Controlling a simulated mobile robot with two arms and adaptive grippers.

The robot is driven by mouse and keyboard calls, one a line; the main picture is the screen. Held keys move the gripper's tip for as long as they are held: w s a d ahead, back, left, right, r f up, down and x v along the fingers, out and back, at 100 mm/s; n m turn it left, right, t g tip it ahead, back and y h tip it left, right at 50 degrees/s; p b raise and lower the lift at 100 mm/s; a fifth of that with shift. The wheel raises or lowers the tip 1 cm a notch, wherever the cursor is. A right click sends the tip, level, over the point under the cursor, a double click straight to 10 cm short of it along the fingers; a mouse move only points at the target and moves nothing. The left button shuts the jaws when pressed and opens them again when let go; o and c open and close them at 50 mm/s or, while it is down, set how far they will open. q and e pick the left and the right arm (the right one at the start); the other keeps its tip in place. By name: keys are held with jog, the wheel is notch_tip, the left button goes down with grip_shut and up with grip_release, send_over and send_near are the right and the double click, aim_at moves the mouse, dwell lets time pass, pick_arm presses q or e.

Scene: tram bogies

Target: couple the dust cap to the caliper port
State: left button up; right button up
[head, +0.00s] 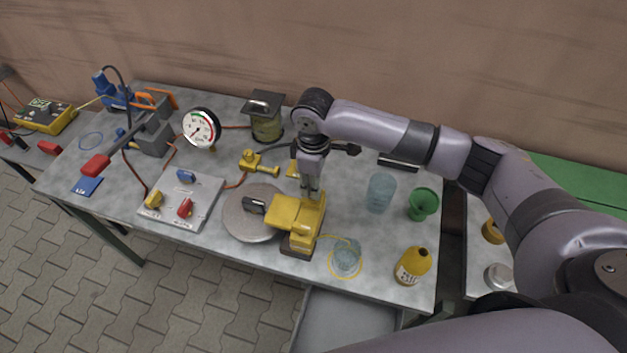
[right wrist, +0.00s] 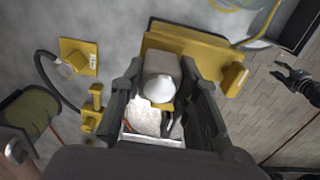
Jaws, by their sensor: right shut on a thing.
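The yellow caliper (head: 287,212) stands on a dark base near the front edge of the table. My right gripper (head: 312,193) points down over it from behind. In the right wrist view my right gripper (right wrist: 166,92) is shut on a pale, domed piece that looks like the dust cap (right wrist: 158,87). Behind the piece lies the yellow caliper body (right wrist: 200,58). The caliper port is hidden, and I cannot tell whether the cap touches it. My left gripper (right wrist: 293,80) shows small and dark at the right of the wrist view, its fingers apart, over the paving.
A blue glass (head: 381,192) and a green cup (head: 422,204) stand behind. A gauge (head: 201,128) is farther left.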

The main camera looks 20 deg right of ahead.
jog(key=shift+f, duration=0.55)
jog(key=o, duration=1.2)
jog(key=shift+c, duration=0.2)
notch_tip(320, 180, up, 12)
